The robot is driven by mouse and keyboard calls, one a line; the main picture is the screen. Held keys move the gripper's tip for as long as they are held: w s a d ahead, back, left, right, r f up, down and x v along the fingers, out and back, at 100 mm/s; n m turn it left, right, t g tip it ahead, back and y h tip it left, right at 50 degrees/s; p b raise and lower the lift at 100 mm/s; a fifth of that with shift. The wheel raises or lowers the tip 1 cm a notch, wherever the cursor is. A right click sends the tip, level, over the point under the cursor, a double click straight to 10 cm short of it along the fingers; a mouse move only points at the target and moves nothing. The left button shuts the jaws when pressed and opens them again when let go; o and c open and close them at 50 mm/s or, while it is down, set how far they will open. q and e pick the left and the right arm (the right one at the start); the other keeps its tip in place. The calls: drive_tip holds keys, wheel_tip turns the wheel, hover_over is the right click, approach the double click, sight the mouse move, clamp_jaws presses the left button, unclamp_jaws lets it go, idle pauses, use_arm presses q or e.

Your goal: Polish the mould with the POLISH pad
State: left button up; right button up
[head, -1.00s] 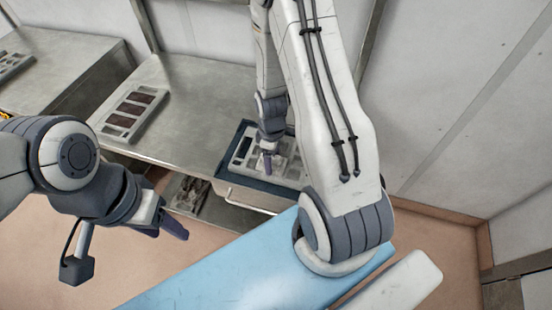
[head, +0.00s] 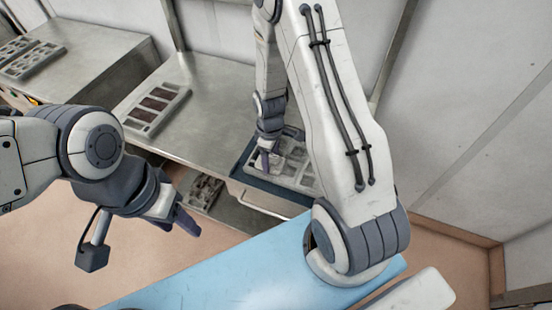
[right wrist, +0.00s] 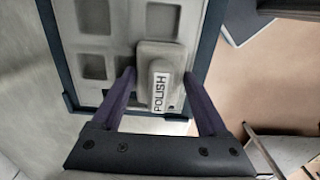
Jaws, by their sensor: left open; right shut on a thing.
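The grey mould (head: 304,181), with several square cavities, lies in a dark blue tray (head: 262,188) on the metal bench. It fills much of the right wrist view (right wrist: 108,42). My right gripper (head: 268,164) is over the left part of the mould. In the right wrist view (right wrist: 160,76) it is shut on a grey-beige pad with a white POLISH label (right wrist: 160,88). The pad is over the mould's surface; I cannot tell whether they touch. In the head view the pad is too small to make out. My left gripper (head: 187,218) is open and empty, in front of the bench.
A grey tray with brown-filled cavities (head: 136,125) lies farther left on the bench (head: 215,105). More grey trays (head: 30,62) lie on another bench at the far left. Below the bench is a shelf with dark pieces (head: 203,190). A wall is at the right.

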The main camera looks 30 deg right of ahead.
sight(298, 176)
drive_tip(key=shift+s+d+f, duration=0.1)
drive_tip(key=shift+s+d, duration=1.35)
drive_tip(key=shift+s, duration=0.3)
drive_tip(key=shift+s+d, duration=1.45)
drive_tip(key=shift+s, duration=0.3)
drive_tip(key=shift+s+d+b, duration=0.5)
drive_tip(key=shift+s+d, duration=0.5)
drive_tip(key=shift+s, duration=0.1)
wheel_tip(298, 176, up, 8)
drive_tip(key=p, duration=0.8)
